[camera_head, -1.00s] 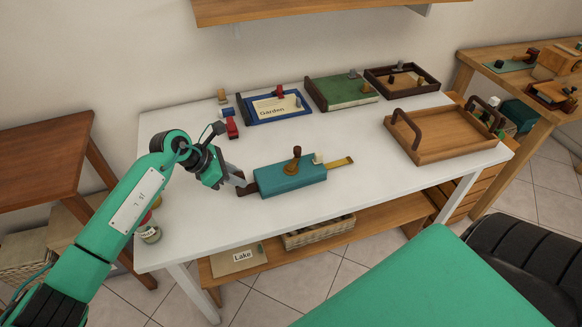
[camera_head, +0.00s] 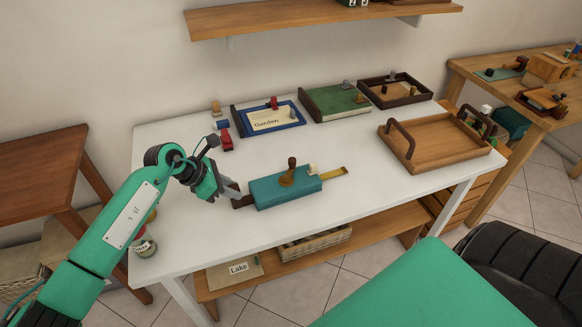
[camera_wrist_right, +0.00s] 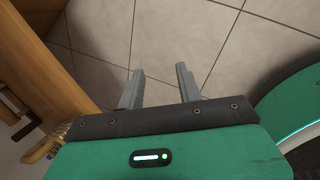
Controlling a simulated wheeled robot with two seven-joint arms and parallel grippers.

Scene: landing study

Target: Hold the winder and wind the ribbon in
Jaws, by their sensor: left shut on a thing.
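The winder (camera_head: 272,196) is a teal block lying on the white table. A brown crank with an upright knob (camera_head: 291,163) sits on its top, beside a small pale knob (camera_head: 313,169). The yellow ribbon (camera_head: 334,173) sticks out a short way from its right end. A dark brown grip (camera_head: 243,202) is at its left end. My left gripper (camera_head: 236,198) is shut on this grip; its fingers partly hide it. My right gripper (camera_wrist_right: 158,85) shows in the right wrist view, open and empty above the tiled floor.
Behind the winder are a blue tray (camera_head: 246,128) with a "Garden" card, a green case (camera_head: 332,103) and a dark tray (camera_head: 370,97). A wooden tray (camera_head: 431,149) with handles stands at the right. The table's front strip is clear.

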